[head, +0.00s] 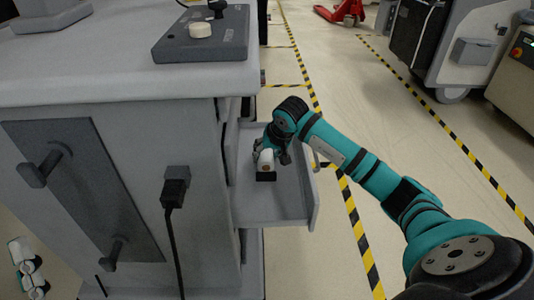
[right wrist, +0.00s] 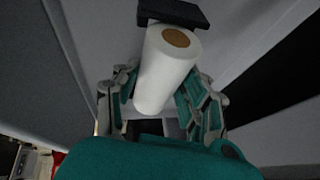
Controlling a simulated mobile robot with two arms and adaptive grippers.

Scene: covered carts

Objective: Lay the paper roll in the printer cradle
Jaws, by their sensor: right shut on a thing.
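The white paper roll (head: 266,160) with a brown core is between the fingers of my right gripper (head: 272,155), inside the pulled-out drawer. In the right wrist view the roll (right wrist: 166,68) shows between the teal and grey fingers (right wrist: 165,100), which are shut on it. A small black block (head: 265,176) is close to the roll's near end; it also shows in the right wrist view (right wrist: 174,12). I cannot tell whether they touch. No part is clearly recognisable as the printer cradle; a dark grey unit (head: 178,47) stands on the cart top. My left gripper is not clearly seen.
The open grey drawer (head: 297,207) has raised walls around my right gripper. The cart top (head: 70,75) is mostly bare. A black cable (head: 170,235) hangs down the cart side.

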